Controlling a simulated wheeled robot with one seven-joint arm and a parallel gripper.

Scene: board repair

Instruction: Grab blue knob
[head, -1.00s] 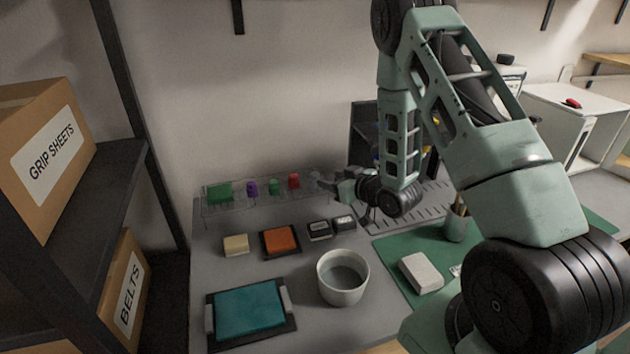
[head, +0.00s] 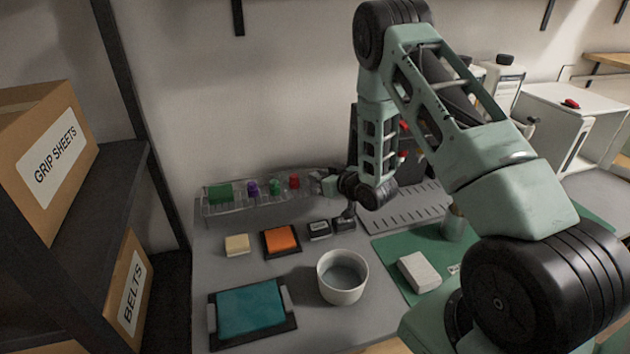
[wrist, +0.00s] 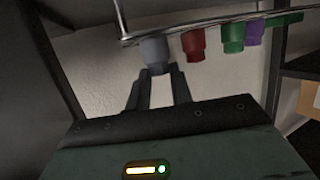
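A grey-blue knob (wrist: 153,48) sits at the end of a row on a clear rack (head: 235,208), beside a red knob (wrist: 194,45). It is the only bluish knob I see in the wrist view. My gripper (wrist: 160,72) points at the grey-blue knob, its two fingers apart with a gap between them. The fingertips are at the knob's near end; I cannot tell whether they touch it. In the head view my gripper (head: 328,184) is at the rack's right end, and the knob is hard to make out there.
The red knob (head: 294,181), green knob (head: 275,187) and purple knob (head: 252,188) stand left of my gripper, with a green block (head: 220,194) beyond. Small dark boxes (head: 319,230), an orange pad (head: 281,239) and a grey cup (head: 342,277) are in front.

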